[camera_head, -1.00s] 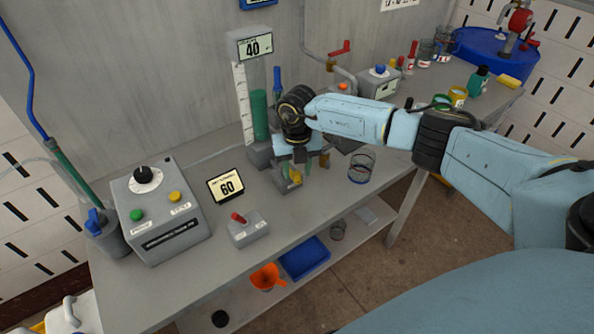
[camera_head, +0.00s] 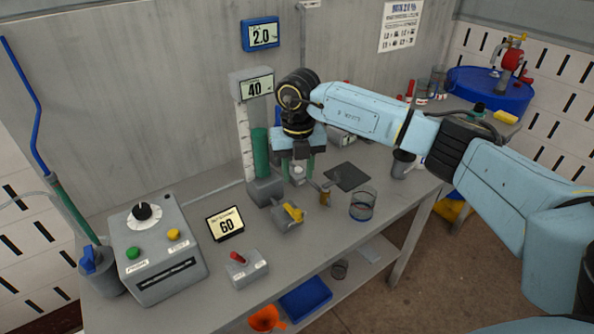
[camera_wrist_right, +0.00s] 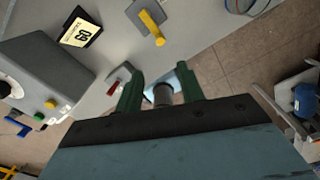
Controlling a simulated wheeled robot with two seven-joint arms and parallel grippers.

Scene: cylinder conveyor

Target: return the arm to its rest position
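My right gripper (camera_head: 298,170) hangs over the bench with its green fingers pointing down. In the right wrist view my right gripper (camera_wrist_right: 161,78) has its fingers apart, with a grey cylindrical shape (camera_wrist_right: 163,95) showing between them; I cannot tell what this is. The yellow-handled valve block (camera_head: 293,212) stands on the bench below the gripper, apart from it. Its yellow handle also shows in the right wrist view (camera_wrist_right: 152,27). My left gripper is out of view.
The grey bench (camera_head: 330,218) holds a control box (camera_head: 160,245), a "60" display (camera_head: 225,223), a red-switch box (camera_head: 246,267), a green column (camera_head: 261,152) and a glass beaker (camera_head: 363,205). A blue drum (camera_head: 490,88) stands at the back right.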

